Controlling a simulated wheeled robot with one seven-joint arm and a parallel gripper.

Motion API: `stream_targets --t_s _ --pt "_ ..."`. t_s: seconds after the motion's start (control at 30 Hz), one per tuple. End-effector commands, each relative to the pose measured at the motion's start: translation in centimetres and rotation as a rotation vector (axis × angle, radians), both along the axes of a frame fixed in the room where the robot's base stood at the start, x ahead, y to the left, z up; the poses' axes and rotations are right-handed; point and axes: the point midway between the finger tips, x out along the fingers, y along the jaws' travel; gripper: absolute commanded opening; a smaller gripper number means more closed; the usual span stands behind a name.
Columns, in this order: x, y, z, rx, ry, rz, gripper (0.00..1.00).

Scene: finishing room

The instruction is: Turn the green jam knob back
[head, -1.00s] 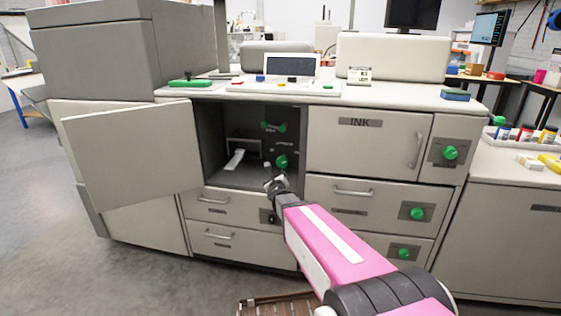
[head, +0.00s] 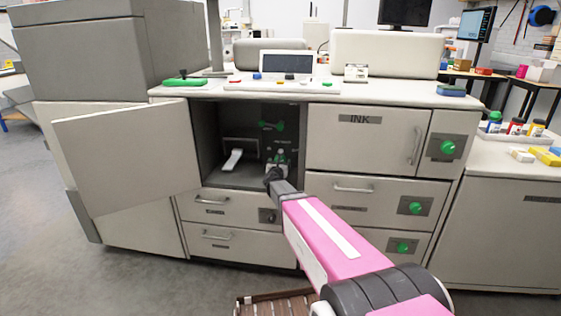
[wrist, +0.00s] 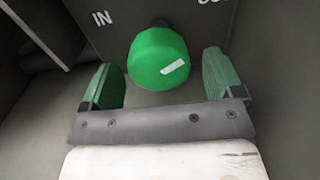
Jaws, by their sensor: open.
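The green jam knob (wrist: 158,57) sits on a dark panel in the wrist view. A short white mark on its face slants up to the right. The letters "IN" show to its upper left, and a second, cut-off label shows at the upper right. My gripper (wrist: 162,84) is open, with one green-padded finger on each side of the knob and a gap on both sides. In the head view my gripper (head: 279,162) reaches into the open compartment and largely hides the knob.
The compartment door (head: 125,155) stands open on the left. Inside, a white lever (head: 233,159) lies left of my gripper, and a green handle (head: 271,126) is above. Other green knobs (head: 447,147) are on the machine's right side. Drawers (head: 215,208) lie below.

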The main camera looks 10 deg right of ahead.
Motion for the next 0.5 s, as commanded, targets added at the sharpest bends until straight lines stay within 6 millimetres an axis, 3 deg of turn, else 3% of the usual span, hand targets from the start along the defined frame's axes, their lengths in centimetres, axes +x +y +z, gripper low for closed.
stream_targets --t_s 0.03,0.2,0.5 --pt "1.3 -0.3 -0.1 0.000 -0.001 -0.001 0.86" --pt "3.0 -0.9 0.0 -0.001 -0.001 0.000 0.86" --pt "3.3 -1.1 0.0 -0.001 0.000 0.001 0.86"
